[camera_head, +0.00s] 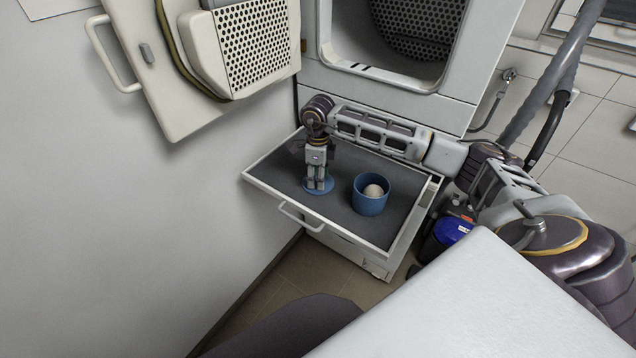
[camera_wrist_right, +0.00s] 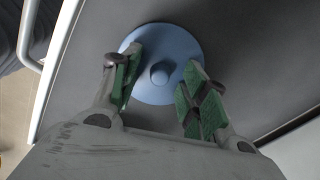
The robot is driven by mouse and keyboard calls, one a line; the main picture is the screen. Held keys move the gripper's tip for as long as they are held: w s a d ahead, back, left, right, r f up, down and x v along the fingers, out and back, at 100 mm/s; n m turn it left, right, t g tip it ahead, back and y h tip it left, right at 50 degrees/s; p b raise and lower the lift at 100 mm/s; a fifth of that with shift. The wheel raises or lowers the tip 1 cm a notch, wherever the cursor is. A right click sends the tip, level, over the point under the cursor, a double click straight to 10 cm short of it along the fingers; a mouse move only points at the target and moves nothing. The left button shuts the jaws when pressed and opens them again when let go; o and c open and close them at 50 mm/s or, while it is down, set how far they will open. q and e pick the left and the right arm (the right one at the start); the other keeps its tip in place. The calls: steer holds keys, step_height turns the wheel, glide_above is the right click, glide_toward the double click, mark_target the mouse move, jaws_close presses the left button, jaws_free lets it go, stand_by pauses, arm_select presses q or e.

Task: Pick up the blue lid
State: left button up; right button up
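The blue lid (camera_head: 319,189) lies flat on the dark surface of the pulled-out drawer, left of the blue pot. In the right wrist view the lid (camera_wrist_right: 158,45) shows as a round disc with a small knob (camera_wrist_right: 161,73) in the middle. My right gripper (camera_head: 318,186) points down right over the lid. In the wrist view its two green-padded fingers (camera_wrist_right: 160,88) are apart, one on each side of the knob, with a gap to it. The fingers cover part of the lid. My left gripper is not in view.
The blue pot (camera_head: 369,203) stands right of the lid with a pale round thing (camera_head: 373,191) inside. The drawer (camera_head: 262,178) has raised rims and a front handle (camera_head: 301,217). The dryer door (camera_head: 160,105) hangs open above left. A blue container (camera_head: 450,232) stands right of the drawer.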

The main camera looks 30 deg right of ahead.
steer(key=c, duration=0.8)
steer(key=shift+r, duration=0.1)
steer(key=shift+c, duration=0.2)
steer(key=shift+r, duration=0.5)
step_height(320, 180, up, 8)
steer(key=shift+f+b, duration=0.15)
steer(key=shift+b, duration=0.15)
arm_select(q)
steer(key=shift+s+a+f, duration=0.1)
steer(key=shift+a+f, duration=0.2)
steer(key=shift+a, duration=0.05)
arm_select(e)
steer(key=shift+r, duration=0.55)
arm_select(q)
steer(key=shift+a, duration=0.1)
arm_select(e)
steer(key=shift+r, duration=0.1)
